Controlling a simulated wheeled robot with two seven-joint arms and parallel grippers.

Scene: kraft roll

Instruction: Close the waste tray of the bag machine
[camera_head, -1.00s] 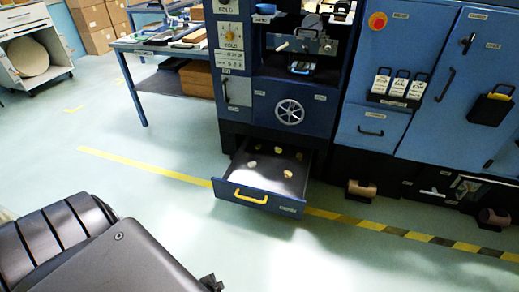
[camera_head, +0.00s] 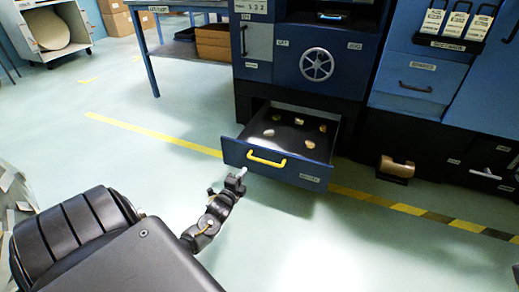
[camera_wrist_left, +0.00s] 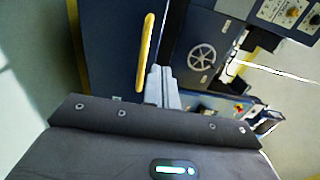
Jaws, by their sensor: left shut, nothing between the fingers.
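The waste tray (camera_head: 312,174) is a dark blue drawer at the bottom of the blue bag machine, pulled out over the floor. Several small pale scraps (camera_head: 297,121) lie in it. Its yellow handle (camera_head: 266,160) is on the front panel, and the handle also shows upright in the left wrist view (camera_wrist_left: 145,52). My left gripper (camera_head: 242,172) is shut and empty, just in front of the tray, left of and slightly below the handle. In the left wrist view its grey fingertips (camera_wrist_left: 160,72) appear beside the handle's end; I cannot tell whether they touch. My right gripper is out of view.
The machine's handwheel (camera_head: 317,64) is above the tray. A yellow floor line (camera_head: 150,132) runs under the tray and turns black-and-yellow at right. A brown roll (camera_head: 396,167) sits low at right. A table (camera_head: 158,6) stands behind left. The floor in front is clear.

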